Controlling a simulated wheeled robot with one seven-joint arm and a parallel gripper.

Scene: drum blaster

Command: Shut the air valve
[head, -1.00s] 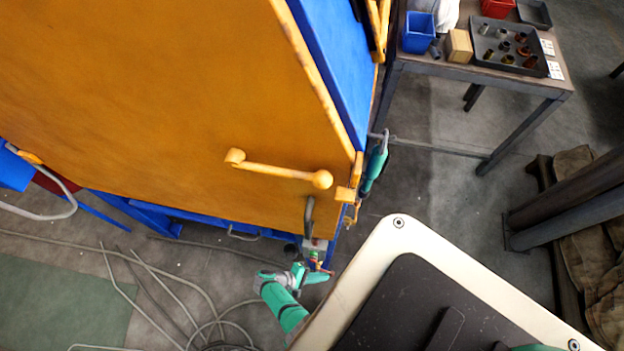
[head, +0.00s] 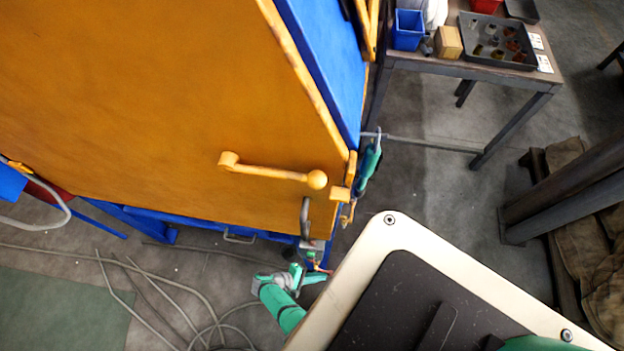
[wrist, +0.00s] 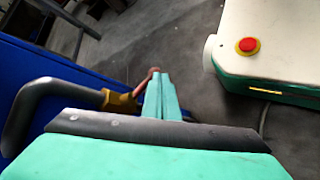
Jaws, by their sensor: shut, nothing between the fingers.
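The air valve appears in the wrist view as a brass body (wrist: 121,102) on the end of a dark curved pipe (wrist: 30,100). Its thin reddish lever (wrist: 150,74) slants up to the right, and its end lies right beside my fingertips. I cannot tell whether they touch. My gripper (wrist: 160,78) has green fingers pressed together, with nothing between them. In the head view my gripper (head: 318,276) is low beside the cabinet's bottom corner, just below the dark pipe (head: 305,215). The valve is too small there to read clearly.
The large orange cabinet door (head: 150,110) with its yellow handle (head: 270,172) stands above the gripper. Cables (head: 190,290) lie on the floor at left. A table (head: 470,68) with a blue bin (head: 408,30) is at upper right. Open floor lies between.

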